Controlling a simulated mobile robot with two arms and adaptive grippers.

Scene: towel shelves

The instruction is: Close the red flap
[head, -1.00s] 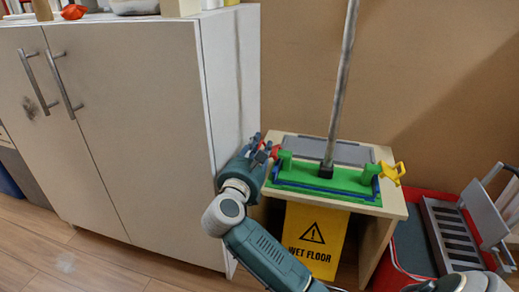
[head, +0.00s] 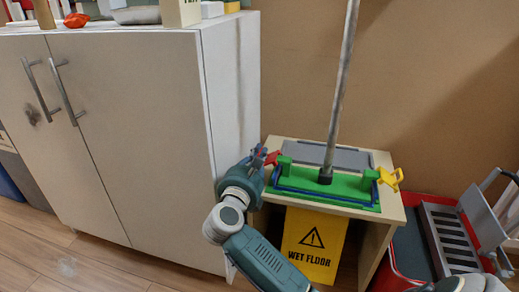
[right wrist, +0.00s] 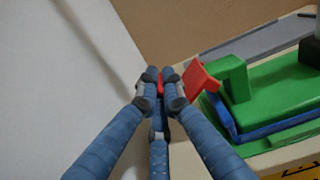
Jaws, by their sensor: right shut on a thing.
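The red flap (head: 272,157) is at the left end of the green mop head (head: 325,183), which lies on a small wooden table with a grey mop pole standing up from it. My right gripper (head: 262,155) is at that left end, beside the tall cabinet. In the right wrist view, the fingers (right wrist: 160,84) are shut with a bit of red between them, and the red flap (right wrist: 204,78) shows tilted just to their right, next to a green block. The fingers partly hide the flap. My left gripper is not in view.
A pale cabinet (head: 150,130) stands close on the left of my right gripper. A yellow flap (head: 391,178) is at the mop head's right end. A yellow wet floor sign (head: 312,243) hangs below the tabletop. A red bucket (head: 410,255) stands at the right.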

